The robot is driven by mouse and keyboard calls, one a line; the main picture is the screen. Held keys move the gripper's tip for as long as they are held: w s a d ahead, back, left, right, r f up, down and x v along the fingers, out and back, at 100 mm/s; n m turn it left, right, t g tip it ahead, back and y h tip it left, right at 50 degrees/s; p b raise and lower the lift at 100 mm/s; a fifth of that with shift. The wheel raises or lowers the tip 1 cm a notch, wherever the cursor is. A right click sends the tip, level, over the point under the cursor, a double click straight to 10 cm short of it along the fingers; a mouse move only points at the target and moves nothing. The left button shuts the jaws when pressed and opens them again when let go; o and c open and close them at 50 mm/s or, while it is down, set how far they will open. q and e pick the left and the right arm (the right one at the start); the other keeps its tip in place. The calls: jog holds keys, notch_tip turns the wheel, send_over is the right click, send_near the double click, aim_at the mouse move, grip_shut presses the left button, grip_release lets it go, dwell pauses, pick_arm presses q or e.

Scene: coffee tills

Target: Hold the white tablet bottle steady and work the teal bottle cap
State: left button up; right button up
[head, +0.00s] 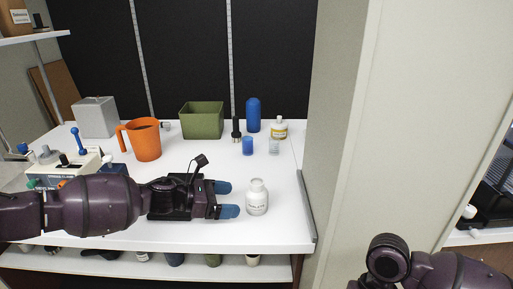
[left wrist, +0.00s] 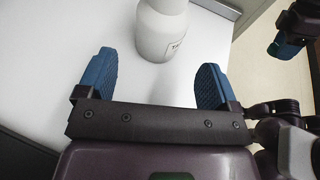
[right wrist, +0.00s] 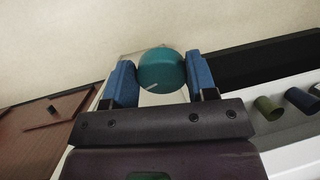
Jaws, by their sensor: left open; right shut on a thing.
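The white tablet bottle (head: 257,198) stands upright on the white counter, with no teal cap on its neck. In the left wrist view the bottle (left wrist: 163,30) stands just beyond my fingertips, its top cut off by the frame edge. My left gripper (head: 228,199) is open and empty, with its blue fingers pointing at the bottle. The teal bottle cap (right wrist: 161,71) is between the blue fingers of my right gripper (right wrist: 159,62), which is shut on it, away from the bottle. The right gripper is outside the head view.
An orange jug (head: 145,141), a green bin (head: 201,121), a blue bottle (head: 253,114), a blue cup (head: 247,146) and a yellow-labelled bottle (head: 279,128) stand further back. A pale upright panel (head: 345,150) borders the counter's right side. The counter left of the bottle is filled by my left arm.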

aim_at(252, 200)
pick_arm(q)
jog(key=shift+b+x, duration=0.6)
jog(key=shift+x, duration=3.1)
pick_arm(e)
jog(key=x, duration=0.3)
jog(key=shift+w+d+f, duration=0.2)
jog(key=shift+d, duration=0.05)
pick_arm(q)
jog(key=shift+c, duration=0.3)
jog(key=shift+a, duration=0.1)
jog(key=c, duration=1.1)
jog(key=o, duration=1.3)
